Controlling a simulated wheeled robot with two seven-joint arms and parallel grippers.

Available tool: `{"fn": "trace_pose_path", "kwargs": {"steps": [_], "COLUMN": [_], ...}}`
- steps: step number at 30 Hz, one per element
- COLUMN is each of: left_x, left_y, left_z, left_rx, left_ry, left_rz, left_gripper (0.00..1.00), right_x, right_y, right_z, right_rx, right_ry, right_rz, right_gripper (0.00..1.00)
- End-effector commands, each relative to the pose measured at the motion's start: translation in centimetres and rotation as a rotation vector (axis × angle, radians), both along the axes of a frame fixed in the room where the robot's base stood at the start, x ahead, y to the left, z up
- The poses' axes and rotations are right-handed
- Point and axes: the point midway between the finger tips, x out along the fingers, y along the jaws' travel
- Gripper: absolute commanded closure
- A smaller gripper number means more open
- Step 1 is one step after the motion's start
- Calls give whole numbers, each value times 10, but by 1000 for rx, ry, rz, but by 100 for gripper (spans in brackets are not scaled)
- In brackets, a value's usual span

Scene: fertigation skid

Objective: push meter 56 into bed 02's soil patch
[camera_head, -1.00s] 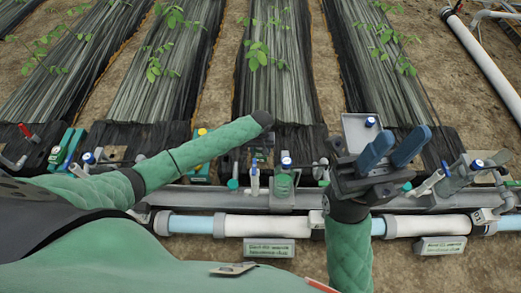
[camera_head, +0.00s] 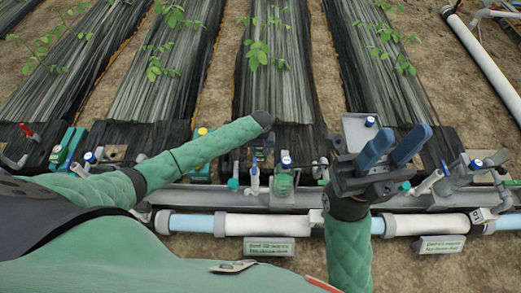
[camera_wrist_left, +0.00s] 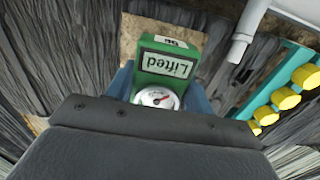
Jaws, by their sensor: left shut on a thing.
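My right gripper (camera_head: 394,146) is open and empty, above the pipes.
Black-covered beds (camera_head: 275,75) with small plants run away from me. A grey pipe with blue-handled valves (camera_head: 286,160) and a white pipe (camera_head: 265,225) cross in front. A teal holder with yellow knobs (camera_wrist_left: 288,95) stands right of the meter in the wrist view.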

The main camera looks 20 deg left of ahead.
Motion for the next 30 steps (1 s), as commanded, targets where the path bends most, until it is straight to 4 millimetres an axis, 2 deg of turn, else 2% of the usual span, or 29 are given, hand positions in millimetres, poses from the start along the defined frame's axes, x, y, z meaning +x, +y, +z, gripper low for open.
{"fn": "trace_pose_path", "kwargs": {"steps": [30], "left_x": [0], "left_y": [0], "left_z": [-25], "left_rx": [0], "left_ry": [1], "left_rz": [1], "left_gripper": [72], "right_x": [0], "right_y": [0], "right_z": [0], "right_rx": [-4], "right_ry": [0], "right_rz": [1], "right_gripper": [64]}}
